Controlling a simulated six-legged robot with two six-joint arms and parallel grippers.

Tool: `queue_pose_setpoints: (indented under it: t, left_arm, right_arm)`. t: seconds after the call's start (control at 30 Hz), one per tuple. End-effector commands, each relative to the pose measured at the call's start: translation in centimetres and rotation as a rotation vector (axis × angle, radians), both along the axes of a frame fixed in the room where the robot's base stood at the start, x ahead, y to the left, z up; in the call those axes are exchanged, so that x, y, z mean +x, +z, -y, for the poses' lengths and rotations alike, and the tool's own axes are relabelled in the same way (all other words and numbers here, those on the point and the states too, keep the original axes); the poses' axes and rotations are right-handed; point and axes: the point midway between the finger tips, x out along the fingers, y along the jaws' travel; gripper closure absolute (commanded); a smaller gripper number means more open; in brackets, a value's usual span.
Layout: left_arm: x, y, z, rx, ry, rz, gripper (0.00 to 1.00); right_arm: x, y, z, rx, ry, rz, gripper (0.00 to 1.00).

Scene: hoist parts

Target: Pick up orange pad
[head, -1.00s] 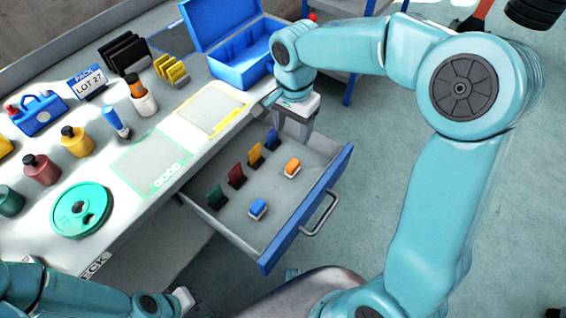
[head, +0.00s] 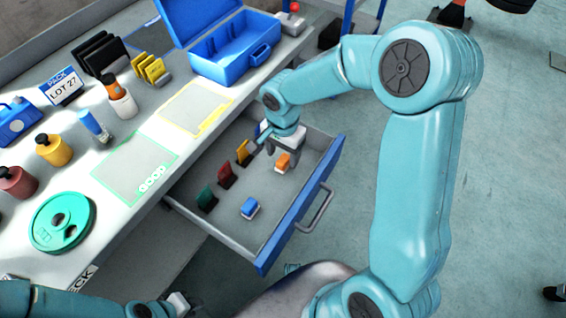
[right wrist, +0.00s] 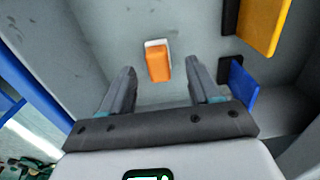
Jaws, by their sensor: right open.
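The orange pad (head: 283,162) lies on the floor of the open drawer (head: 272,249), near its right end. It also shows in the right wrist view (right wrist: 158,62), orange on a white base, ahead of and between the fingertips. My right gripper (right wrist: 158,78) is open and empty, pointing down at the pad from above. In the head view the right gripper (head: 280,148) is beside the pad and partly in front of the drawer's far side. My left gripper (head: 180,303) is at the bottom edge of the head view, away from the drawer; its fingers are unclear.
A blue pad (head: 250,208) lies in the drawer. Green (head: 207,198), red (head: 226,176) and yellow (head: 243,152) upright pieces stand along its far side; a blue piece (right wrist: 240,84) stands close to the right finger. The drawer's blue front (head: 300,205) borders the space.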

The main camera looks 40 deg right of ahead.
Motion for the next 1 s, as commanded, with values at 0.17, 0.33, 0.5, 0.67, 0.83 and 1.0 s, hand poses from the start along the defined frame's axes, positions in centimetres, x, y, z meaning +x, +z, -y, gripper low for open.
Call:
queue_pose_setpoints:
  t: [0.17,0.33,0.5,0.67,0.83,1.0]
  left_arm:
    - [0.0,-0.5,0.0,0.0,0.0,0.0,0.75]
    - [0.0,-0.5,0.0,0.0,0.0,0.0,0.75]
    - [0.0,-0.5,0.0,0.0,0.0,0.0,0.75]
    - [0.0,-0.5,0.0,0.0,0.0,0.0,0.75]
    - [0.0,-0.5,0.0,0.0,0.0,0.0,0.75]
    - [0.0,-0.4,0.0,0.0,0.0,0.0,0.75]
  right_arm:
    - [-0.1,-2.8,0.1,0.001,0.0,-0.004,0.38]
    - [0.0,-3.2,0.1,0.0,0.0,0.0,0.38]
    - [0.0,-3.2,0.1,0.0,-0.001,0.0,0.55]
    - [-0.1,-3.2,0.1,0.0,-0.001,0.0,0.95]
    - [0.0,-3.2,0.1,0.0,-0.001,0.0,0.95]
    - [0.0,-2.7,0.1,0.0,-0.001,0.0,0.95]
